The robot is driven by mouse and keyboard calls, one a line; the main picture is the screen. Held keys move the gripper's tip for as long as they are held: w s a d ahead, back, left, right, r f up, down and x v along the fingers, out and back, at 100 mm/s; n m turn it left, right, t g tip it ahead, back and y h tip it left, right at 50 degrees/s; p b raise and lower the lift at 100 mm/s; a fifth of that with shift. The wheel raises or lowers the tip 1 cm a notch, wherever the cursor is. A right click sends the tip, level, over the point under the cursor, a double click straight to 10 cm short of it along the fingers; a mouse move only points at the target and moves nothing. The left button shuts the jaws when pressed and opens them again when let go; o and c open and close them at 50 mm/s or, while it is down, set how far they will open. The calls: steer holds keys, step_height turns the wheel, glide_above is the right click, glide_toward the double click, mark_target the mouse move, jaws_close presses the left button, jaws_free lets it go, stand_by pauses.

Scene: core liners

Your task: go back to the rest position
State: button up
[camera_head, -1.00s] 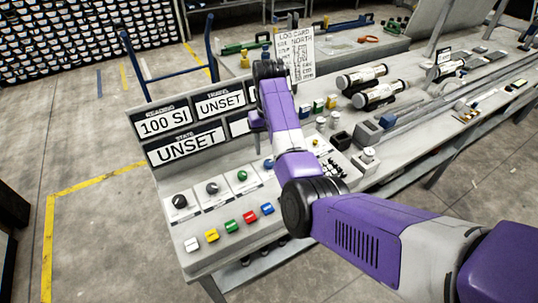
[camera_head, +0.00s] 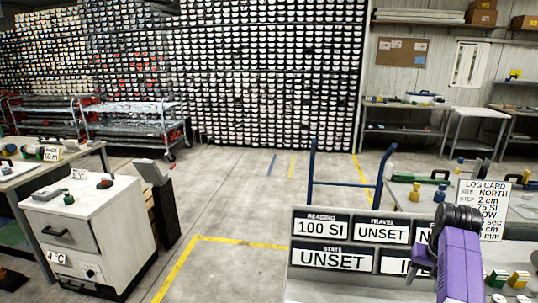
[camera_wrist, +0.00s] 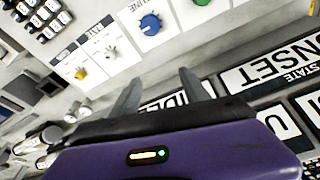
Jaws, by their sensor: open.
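My gripper (camera_wrist: 162,76) shows in the wrist view with its two grey fingers spread apart and nothing between them. It is over the sloped console, with the label boards at the right and the knobs beyond the fingers. In the head view my purple arm (camera_head: 460,268) stands at the lower right in front of the display board (camera_head: 335,261), which reads 100 SI and UNSET. The arm covers part of the board's right side. A blue knob (camera_wrist: 150,24) and a yellow knob (camera_wrist: 81,74) show on the console in the wrist view.
A log card (camera_head: 482,205) stands behind my arm. A blue-railed cart (camera_head: 312,180) is behind the board. A white cabinet (camera_head: 85,225) stands at the left, with a dark post (camera_head: 163,208) beside it. The floor between cabinet and console is clear.

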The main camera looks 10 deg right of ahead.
steer(key=w+d+r+t+h, duration=0.2)
steer(key=w+d+t+h, duration=0.2)
steer(key=t, duration=0.1)
steer(key=s+a+n+t+b, duration=0.1)
steer(key=s+a+n+t, duration=0.6)
steer(key=s+a, duration=1.25)
steer(key=s+a+y, duration=0.2)
steer(key=s+a, duration=0.4)
steer(key=s, duration=0.8)
steer(key=s+a+y+b, duration=0.1)
steer(key=s+a+y, duration=0.2)
steer(key=s, duration=1.2)
steer(key=a, duration=0.3)
steer(key=shift+a+r+m+t, duration=0.15)
steer(key=shift+r+m+t, duration=0.15)
steer(key=shift+r, duration=0.1)
steer(key=shift+s, duration=0.1)
